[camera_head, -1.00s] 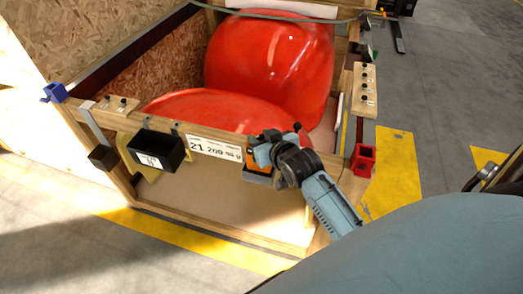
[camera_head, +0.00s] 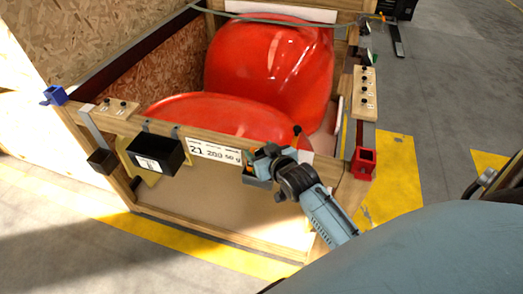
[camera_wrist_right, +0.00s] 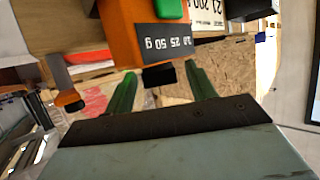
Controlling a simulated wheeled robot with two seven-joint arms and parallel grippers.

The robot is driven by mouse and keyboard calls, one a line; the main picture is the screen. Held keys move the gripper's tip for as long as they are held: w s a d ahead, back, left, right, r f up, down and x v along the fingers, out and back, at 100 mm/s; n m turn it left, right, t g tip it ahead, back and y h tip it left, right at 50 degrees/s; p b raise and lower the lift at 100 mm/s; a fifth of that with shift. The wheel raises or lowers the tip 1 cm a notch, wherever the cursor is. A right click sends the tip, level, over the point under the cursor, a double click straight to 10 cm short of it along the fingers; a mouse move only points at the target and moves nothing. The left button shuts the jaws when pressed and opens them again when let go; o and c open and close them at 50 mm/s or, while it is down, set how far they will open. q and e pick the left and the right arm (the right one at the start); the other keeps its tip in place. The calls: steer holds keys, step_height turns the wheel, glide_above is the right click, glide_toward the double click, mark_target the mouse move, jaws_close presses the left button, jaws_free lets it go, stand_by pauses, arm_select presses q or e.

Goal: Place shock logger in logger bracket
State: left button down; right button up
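The orange shock logger (camera_wrist_right: 125,20) shows at the top of the right wrist view, with a dark label reading "10 25 50 g" upside down. In the head view it is almost wholly hidden behind my right gripper (camera_head: 262,160). A dark tray-like logger bracket (camera_head: 257,182) hangs on the front rail just under the gripper. I cannot tell how fully the logger sits in it. In the wrist view my right gripper (camera_wrist_right: 157,76) has its two green fingers apart, with the logger beyond their tips and nothing clearly clamped. My left gripper is not in view.
The wooden crate's front rail (camera_head: 205,133) carries a white number label (camera_head: 214,151) and a black box (camera_head: 156,154). Large red nosecones (camera_head: 270,65) fill the crate. A red corner block (camera_head: 364,163) is at right, a blue one (camera_head: 54,95) at left.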

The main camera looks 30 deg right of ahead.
steer(key=shift+s+r, duration=0.2)
steer(key=v, duration=1.1)
steer(key=shift+s+p, duration=0.3)
steer(key=shift+p, duration=0.15)
steer(key=s+a+f+g, duration=0.1)
steer(key=s+f+g, duration=0.15)
steer(key=f, duration=0.75)
steer(key=s+a+f+n+g+y, duration=0.15)
steer(key=s+f, duration=0.25)
steer(key=f, duration=0.6)
steer(key=s+a+f+g, duration=0.1)
steer(key=s+f+g, duration=0.15)
steer(key=f, duration=0.75)
steer(key=s+f+g, duration=0.2)
steer(key=s+f, duration=0.2)
steer(key=s, duration=0.4)
steer(key=s+f+n+g, duration=0.1)
steer(key=s+f+g, duration=0.1)
steer(key=s+f, duration=0.3)
steer(key=s+f+g, duration=0.2)
steer(key=s+f, duration=0.3)
steer(key=s, duration=0.6)
steer(key=shift+f+n, duration=0.25)
steer(key=shift+n, duration=0.1)
